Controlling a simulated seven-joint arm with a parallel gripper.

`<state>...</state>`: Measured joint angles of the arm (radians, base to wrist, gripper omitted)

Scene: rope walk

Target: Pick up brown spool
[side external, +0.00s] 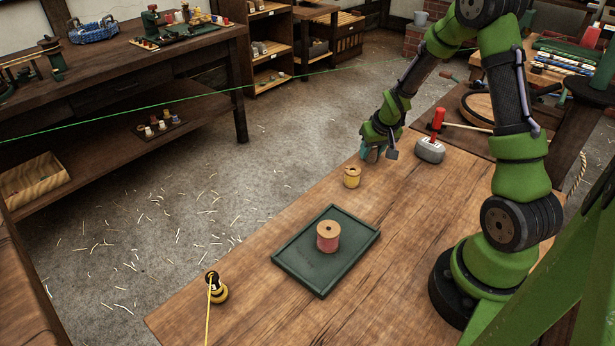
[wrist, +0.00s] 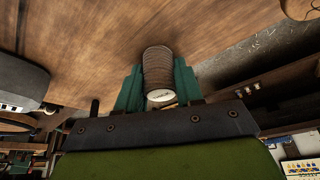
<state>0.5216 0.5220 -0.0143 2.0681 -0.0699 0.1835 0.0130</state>
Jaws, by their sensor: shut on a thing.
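The brown spool (wrist: 157,62) is wound with ribbed brown thread and shows a pale end. It sits between the two green fingers of my gripper (wrist: 159,78) in the wrist view, with a finger against each side. In the side view my gripper (side external: 374,150) is low over the far part of the wooden workbench, and the spool is mostly hidden there by the fingers. I cannot tell whether the spool touches the bench or hangs just above it.
A green tray (side external: 297,271) holds a pink spool (side external: 328,236). Bare bench (side external: 400,235) lies between tray and arm.

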